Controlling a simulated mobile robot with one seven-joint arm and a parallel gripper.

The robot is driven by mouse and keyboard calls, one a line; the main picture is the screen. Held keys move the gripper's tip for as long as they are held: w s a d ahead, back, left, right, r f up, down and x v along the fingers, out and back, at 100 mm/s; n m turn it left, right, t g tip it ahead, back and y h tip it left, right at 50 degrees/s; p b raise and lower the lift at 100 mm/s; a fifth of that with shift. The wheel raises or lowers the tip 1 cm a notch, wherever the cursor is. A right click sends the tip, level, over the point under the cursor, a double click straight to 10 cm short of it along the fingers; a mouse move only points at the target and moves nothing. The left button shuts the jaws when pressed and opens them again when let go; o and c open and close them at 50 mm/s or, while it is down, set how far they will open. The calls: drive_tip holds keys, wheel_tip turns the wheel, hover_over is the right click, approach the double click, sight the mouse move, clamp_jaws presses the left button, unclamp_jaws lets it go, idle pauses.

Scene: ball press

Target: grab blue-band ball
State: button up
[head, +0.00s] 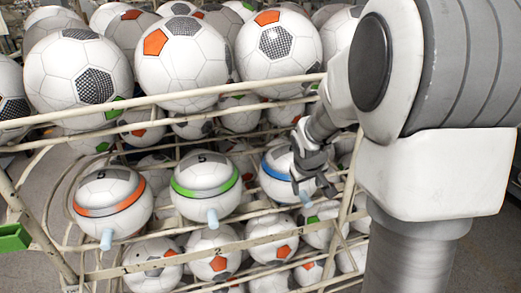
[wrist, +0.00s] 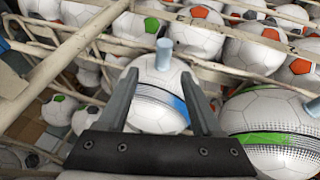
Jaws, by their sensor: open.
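The blue-band ball (head: 272,187) is a white ball with a blue stripe and a pale blue peg, at the right end of a row of three in the wire rack. In the head view my gripper (head: 304,182) overlaps its right side and hides part of it. In the wrist view the blue-band ball (wrist: 152,112) lies between the two fingers of my gripper (wrist: 158,78). The fingers are apart, one on each side of the ball; I cannot tell whether they touch it.
The green-band ball (head: 207,190) sits to the left, close by the right finger in the wrist view (wrist: 280,125). The orange-band ball (head: 112,205) is farther left. Rack bars (head: 170,97) run above and below the row. Many soccer balls (head: 180,55) fill the rack.

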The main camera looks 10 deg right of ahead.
sight(304, 195)
drive_tip(key=shift+a+x, duration=0.1)
drive_tip(key=shift+x, duration=1.85)
drive_tip(key=shift+a+x, duration=0.15)
drive_tip(key=shift+x, duration=1.75)
drive_tip(key=shift+w, duration=0.15)
clamp_jaws()
